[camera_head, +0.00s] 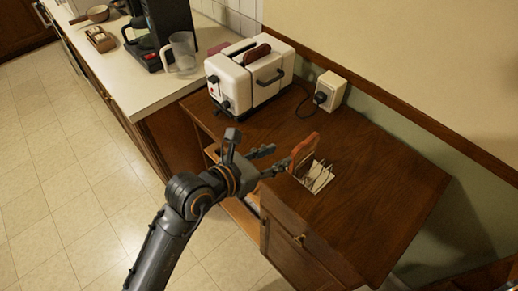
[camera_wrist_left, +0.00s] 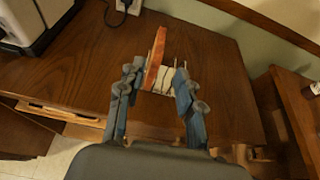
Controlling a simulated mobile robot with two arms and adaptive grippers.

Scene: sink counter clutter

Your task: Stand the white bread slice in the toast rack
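A bread slice (camera_head: 303,151) with an orange-brown edge stands upright at the left side of the small pale wire toast rack (camera_head: 320,178). In the left wrist view the slice (camera_wrist_left: 155,57) rises from the rack (camera_wrist_left: 165,77), leaning slightly; its lower part is partly hidden, so I cannot tell exactly how it sits in the slots. My left gripper (camera_head: 270,162) is just left of the slice and rack. Its fingers (camera_wrist_left: 157,78) are spread with nothing gripped, and the slice shows between and beyond them. My right gripper is not in view.
A white toaster (camera_head: 250,78) with a dark brown slice (camera_head: 257,54) stands behind on the wooden top, beside a wall socket (camera_head: 329,90). A coffee machine (camera_head: 163,35) and clear jug (camera_head: 182,52) are on the pale counter. The wooden top right of the rack is clear.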

